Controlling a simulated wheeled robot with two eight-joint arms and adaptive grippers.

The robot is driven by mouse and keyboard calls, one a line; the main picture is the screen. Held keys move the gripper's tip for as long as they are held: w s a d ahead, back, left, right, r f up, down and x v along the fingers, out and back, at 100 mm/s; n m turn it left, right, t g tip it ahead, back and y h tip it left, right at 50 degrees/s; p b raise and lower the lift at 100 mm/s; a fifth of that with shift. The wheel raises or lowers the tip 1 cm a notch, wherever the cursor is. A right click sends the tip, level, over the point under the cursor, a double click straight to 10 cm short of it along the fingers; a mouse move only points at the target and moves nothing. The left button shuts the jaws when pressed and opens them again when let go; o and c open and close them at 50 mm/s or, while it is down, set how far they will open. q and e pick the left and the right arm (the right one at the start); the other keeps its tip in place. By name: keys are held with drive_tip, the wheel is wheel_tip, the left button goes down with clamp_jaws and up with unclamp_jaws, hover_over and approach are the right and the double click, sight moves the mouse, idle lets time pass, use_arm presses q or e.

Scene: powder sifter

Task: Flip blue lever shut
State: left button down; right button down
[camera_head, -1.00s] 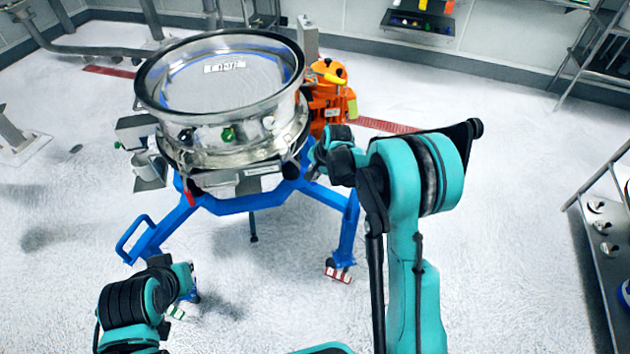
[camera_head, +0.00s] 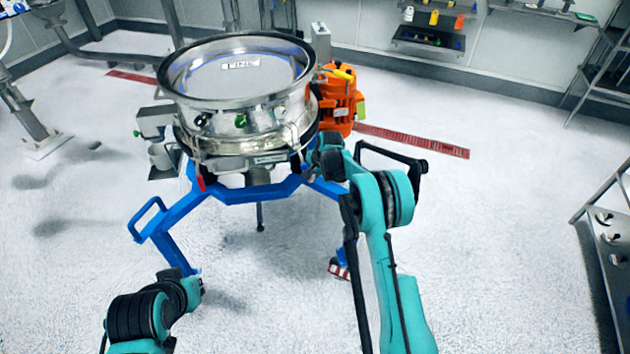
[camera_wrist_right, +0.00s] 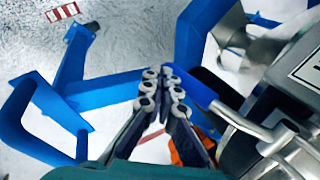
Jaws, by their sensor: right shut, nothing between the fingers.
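The round steel sifter (camera_head: 235,125) stands on a blue frame (camera_head: 172,217) in the head view. In the right wrist view a blue lever (camera_wrist_right: 203,92) joins a bent metal rod at the sifter's side. My right gripper (camera_wrist_right: 163,86) is shut and empty, its fingertips just left of the blue lever. I cannot tell whether they touch it. In the head view my right arm reaches the sifter's front right side, and the arm hides the blue lever and fingertips there.
A red lever (camera_head: 201,183) hangs at the sifter's front left. An orange motor unit (camera_head: 340,103) is close behind my right wrist. A steel rack (camera_head: 604,235) stands at the right edge. The floor between rack and sifter is clear.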

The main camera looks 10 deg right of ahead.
use_arm(q)
drive_tip(key=shift+f, duration=0.15)
use_arm(e)
drive_tip(key=shift+w+a+f, duration=0.4)
drive_tip(key=shift+w+f, duration=0.2)
drive_tip(key=shift+w, duration=0.1)
